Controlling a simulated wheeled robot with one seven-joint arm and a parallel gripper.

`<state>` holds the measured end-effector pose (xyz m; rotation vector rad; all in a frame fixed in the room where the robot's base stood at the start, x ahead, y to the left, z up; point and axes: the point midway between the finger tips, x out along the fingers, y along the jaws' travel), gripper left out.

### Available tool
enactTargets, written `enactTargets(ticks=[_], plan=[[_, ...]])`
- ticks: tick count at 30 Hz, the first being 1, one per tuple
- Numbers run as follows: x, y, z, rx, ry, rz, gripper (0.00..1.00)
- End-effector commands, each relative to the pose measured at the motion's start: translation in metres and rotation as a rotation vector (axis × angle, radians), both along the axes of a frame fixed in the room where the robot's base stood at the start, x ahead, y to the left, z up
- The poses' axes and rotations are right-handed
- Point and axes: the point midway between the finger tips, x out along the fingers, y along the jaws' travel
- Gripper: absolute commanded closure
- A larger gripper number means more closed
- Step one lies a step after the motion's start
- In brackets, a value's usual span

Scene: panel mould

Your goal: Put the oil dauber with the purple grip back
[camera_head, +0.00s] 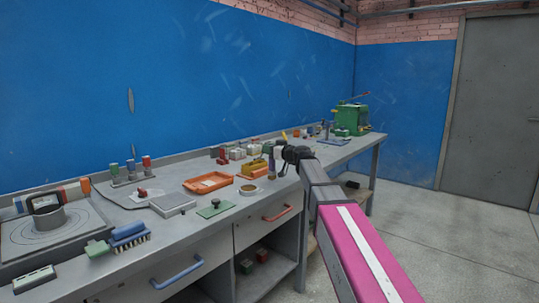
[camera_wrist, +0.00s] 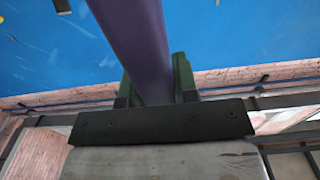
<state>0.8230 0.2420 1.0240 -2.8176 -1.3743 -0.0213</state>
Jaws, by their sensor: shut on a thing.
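My gripper (camera_wrist: 155,88) is shut on the purple grip (camera_wrist: 135,35) of the oil dauber. The grip fills the space between the two green fingers in the wrist view and runs up out of the picture, so its far end is not shown. In the head view my gripper (camera_head: 280,154) is above the bench, right of the orange tray; the dauber is too small and covered there to make out clearly. A bluish stand (camera_head: 327,138) shows farther along the bench.
The grey bench (camera_head: 150,230) runs along the blue wall. An orange tray (camera_head: 208,182), a yellow box (camera_head: 254,167), a round dish (camera_head: 249,190), a green float (camera_head: 214,209) and a grey block (camera_head: 173,204) lie on it. A green machine (camera_head: 352,117) stands at the far end.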

Motion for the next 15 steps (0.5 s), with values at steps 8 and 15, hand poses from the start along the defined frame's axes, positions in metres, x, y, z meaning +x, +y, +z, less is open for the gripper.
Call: enactTargets(ticks=[8, 15], plan=[[0.0, 0.0, -0.021, 0.001, 0.001, -0.001, 0.96], [0.0, 0.0, -0.023, 0.001, 0.001, -0.001, 0.96]])
